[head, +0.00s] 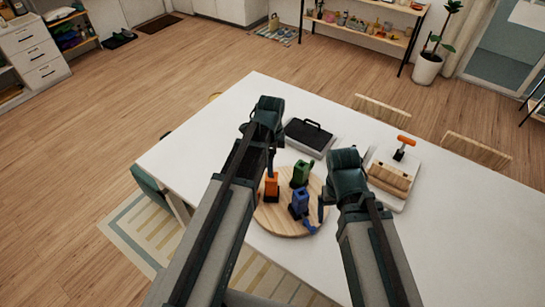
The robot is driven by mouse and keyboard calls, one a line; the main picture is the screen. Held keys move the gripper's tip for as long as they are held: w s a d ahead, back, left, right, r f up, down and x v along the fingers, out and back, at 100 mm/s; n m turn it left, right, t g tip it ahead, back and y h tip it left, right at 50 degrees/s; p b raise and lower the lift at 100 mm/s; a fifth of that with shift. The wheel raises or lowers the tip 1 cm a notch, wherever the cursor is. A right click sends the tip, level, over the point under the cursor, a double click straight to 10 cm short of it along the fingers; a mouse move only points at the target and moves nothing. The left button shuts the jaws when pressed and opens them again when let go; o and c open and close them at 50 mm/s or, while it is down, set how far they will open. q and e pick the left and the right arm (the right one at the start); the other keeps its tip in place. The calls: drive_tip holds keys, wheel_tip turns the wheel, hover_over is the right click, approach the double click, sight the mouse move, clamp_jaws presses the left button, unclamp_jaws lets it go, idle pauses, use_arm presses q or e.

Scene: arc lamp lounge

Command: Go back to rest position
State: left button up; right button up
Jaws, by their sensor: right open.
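My left arm reaches over the white table (440,215), with its gripper (270,168) pointing down above the left part of a round wooden board (272,224). Its jaws are mostly hidden by my arm, so their state is unclear. My right gripper (322,209) is open beside the board's right edge, partly hidden behind its wrist. An orange object (272,187) stands on the board just below my left gripper; I cannot tell whether they touch. A green object (301,173) and a blue object (299,203) also stand on the board, between the two grippers.
A black-topped case with a handle (309,136) sits behind the board. A white tray (385,199) with a wooden block (390,179) and an orange-handled tool (404,146) lies to the right. Chairs (477,151) line the far edge. The table's right part is clear.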

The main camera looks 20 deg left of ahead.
sight(271, 182)
use_arm(q)
drive_tip(key=shift+f, duration=0.15)
wheel_tip(271, 182, down, 12)
drive_tip(key=b, duration=1.2)
drive_tip(key=shift+f, duration=0.15)
drive_tip(key=shift+r, duration=0.2)
